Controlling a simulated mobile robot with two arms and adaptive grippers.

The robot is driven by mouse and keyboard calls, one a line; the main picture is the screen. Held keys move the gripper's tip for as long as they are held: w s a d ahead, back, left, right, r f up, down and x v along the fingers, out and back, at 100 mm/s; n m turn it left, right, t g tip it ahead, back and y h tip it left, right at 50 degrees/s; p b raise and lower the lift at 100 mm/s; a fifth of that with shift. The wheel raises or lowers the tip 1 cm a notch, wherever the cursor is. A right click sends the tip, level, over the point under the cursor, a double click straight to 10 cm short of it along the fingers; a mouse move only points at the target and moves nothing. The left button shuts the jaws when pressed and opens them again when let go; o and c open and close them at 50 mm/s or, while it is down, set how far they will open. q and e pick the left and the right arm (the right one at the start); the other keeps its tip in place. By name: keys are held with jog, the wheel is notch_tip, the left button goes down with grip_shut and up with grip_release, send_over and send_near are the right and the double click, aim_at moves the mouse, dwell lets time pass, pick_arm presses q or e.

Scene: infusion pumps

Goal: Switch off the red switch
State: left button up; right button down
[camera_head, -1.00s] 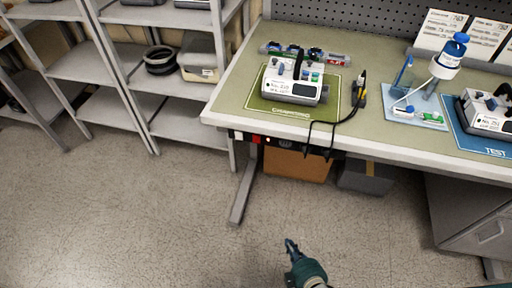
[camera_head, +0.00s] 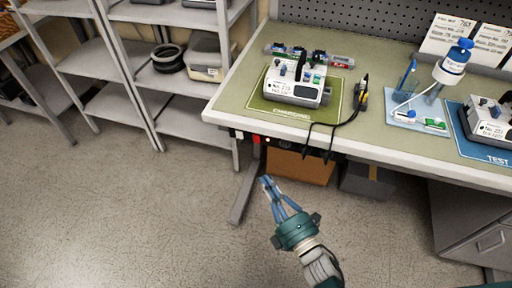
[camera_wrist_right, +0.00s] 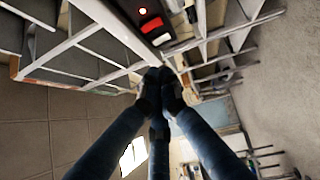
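The red switch (camera_head: 256,139) is on a dark panel under the front edge of the workbench, near its left end. My left gripper is not in view.
A pump (camera_head: 296,88) on a green mat (camera_head: 265,106) stands on the workbench (camera_head: 232,92) above the panel. Black cables (camera_head: 333,132) hang over the edge to the right of the switch. A bench leg (camera_head: 243,198) and an orange-brown box (camera_head: 300,167) are below. Shelves (camera_head: 178,84) stand left.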

aim_at(257, 139)
jog(key=w+d+b+x, duration=0.1)
jog(key=d+x, duration=0.1)
jog(key=x, duration=1)
jog(key=shift+w+b, duration=0.3)
jog(key=shift+d+r, duration=0.1)
jog(key=shift+d, duration=0.05)
jog(key=shift+w, duration=0.1)
jog(key=shift+w+d+r, duration=0.1)
jog(key=shift+w+r, duration=0.1)
jog(key=shift+w, duration=0.05)
